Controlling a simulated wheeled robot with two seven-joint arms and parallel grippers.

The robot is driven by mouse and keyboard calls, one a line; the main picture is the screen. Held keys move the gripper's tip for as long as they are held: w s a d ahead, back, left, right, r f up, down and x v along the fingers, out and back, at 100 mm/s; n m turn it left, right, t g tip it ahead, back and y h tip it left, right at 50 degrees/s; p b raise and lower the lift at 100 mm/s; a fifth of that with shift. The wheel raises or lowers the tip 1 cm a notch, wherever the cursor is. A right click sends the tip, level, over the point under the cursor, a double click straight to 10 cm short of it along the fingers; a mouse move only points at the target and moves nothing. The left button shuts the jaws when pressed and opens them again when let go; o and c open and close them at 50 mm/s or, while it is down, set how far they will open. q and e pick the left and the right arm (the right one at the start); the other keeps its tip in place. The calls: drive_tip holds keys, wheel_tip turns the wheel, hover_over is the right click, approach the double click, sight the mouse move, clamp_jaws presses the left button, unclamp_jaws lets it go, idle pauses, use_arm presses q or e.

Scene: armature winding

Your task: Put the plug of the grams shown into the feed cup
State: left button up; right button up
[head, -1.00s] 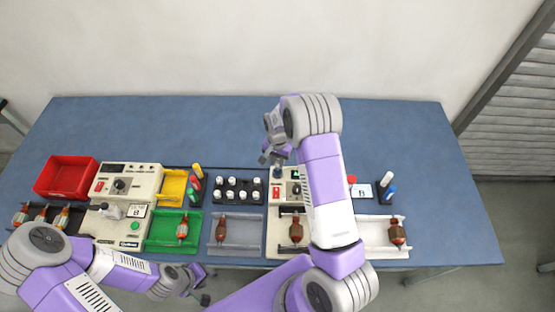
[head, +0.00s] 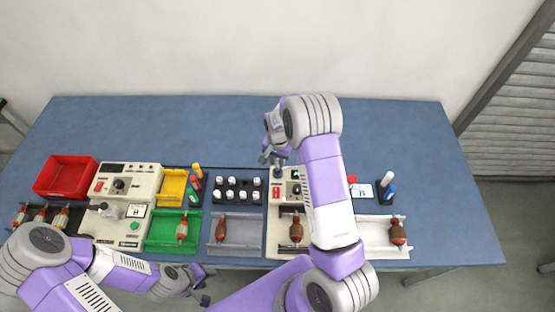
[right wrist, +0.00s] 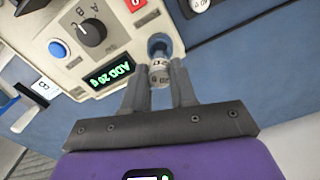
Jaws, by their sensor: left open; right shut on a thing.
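My right gripper (right wrist: 160,88) is shut on a small white plug (right wrist: 160,73) with dark marking that seems to include 20. The plug lines up with the blue feed cup (right wrist: 158,40) at the edge of the cream machine; I cannot tell how far it is inside. The machine's green display (right wrist: 110,74), upside down in the right wrist view, reads "ADD 20 G". In the head view my right gripper (head: 275,158) is just above the feed cup (head: 278,172). My left gripper (head: 201,290) is open and empty near the table's front edge.
A black rack (head: 238,197) of white plugs stands left of the cream machine (head: 273,215). Green (head: 160,232), grey (head: 245,235) and white (head: 375,235) trays hold armatures along the front. A red bin (head: 66,175) is at left. The blue table's back is clear.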

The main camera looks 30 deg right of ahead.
drive_tip(key=shift+f+b, duration=1.4)
drive_tip(key=shift+f, duration=0.35)
idle(1.2)
drive_tip(key=o, duration=0.9)
drive_tip(key=shift+r, duration=0.1)
wheel_tip(320, 180, up, 7)
drive_tip(key=shift+r, duration=0.2)
